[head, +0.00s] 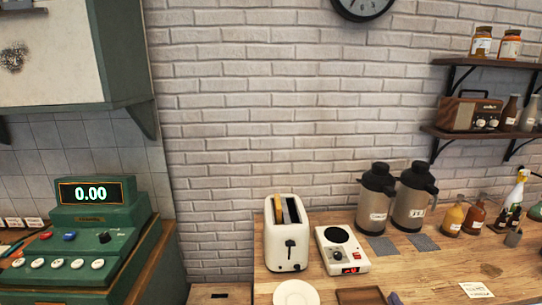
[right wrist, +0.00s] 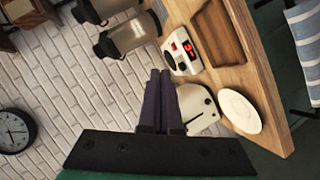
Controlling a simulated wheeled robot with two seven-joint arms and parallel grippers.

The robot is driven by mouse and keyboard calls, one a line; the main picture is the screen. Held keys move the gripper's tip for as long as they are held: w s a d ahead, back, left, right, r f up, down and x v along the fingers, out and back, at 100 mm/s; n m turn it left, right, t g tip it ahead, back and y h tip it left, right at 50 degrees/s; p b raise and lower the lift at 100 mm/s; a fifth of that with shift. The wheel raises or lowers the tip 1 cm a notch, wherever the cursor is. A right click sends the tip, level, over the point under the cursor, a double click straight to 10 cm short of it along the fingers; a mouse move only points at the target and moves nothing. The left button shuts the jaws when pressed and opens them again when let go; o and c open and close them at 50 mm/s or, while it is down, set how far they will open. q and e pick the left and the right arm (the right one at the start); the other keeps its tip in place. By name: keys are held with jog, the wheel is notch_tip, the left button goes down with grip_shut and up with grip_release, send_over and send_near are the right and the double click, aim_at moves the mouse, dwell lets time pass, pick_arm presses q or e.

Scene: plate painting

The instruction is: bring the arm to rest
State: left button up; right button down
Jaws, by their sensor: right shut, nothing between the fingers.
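My right gripper (right wrist: 158,100) shows in the right wrist view as two dark purple fingers side by side, shut and empty. In that view its fingers overlap the edge of the white toaster (right wrist: 199,108); I cannot tell the gap between them. In the head view only a small tip of what looks like my right gripper (head: 395,299) shows at the bottom edge, in front of the wooden counter (head: 440,262). My left gripper is not in view. A white plate (head: 295,294) lies on the counter near its left end, partly cut off in the head view.
The toaster (head: 286,240) holds bread. A small white device (head: 342,250) with a red display stands beside it. A brown tray (head: 360,297) lies in front. Two flasks (head: 410,200) and several bottles (head: 474,216) stand behind. A green cash register (head: 90,240) is at left.

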jog(key=s+a+f+m+g+y, duration=0.25)
jog(key=s+f+m+g, duration=0.2)
jog(key=s+f, duration=0.35)
jog(key=s+a+f+m+g+y, duration=0.25)
jog(key=s+a+f+g, duration=0.2)
jog(key=s, duration=0.45)
notch_tip(320, 180, down, 26)
jog(key=s+d+g+b, duration=0.1)
jog(key=g+b, duration=0.1)
jog(key=b, duration=0.3)
pick_arm(q)
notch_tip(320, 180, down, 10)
jog(key=b, duration=0.5)
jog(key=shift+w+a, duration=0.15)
pick_arm(e)
jog(key=s+d+f+g+h, duration=0.1)
jog(key=s+d+f, duration=0.2)
jog(key=s+f, duration=1.5)
notch_tip(320, 180, down, 3)
jog(key=shift+f, duration=0.1)
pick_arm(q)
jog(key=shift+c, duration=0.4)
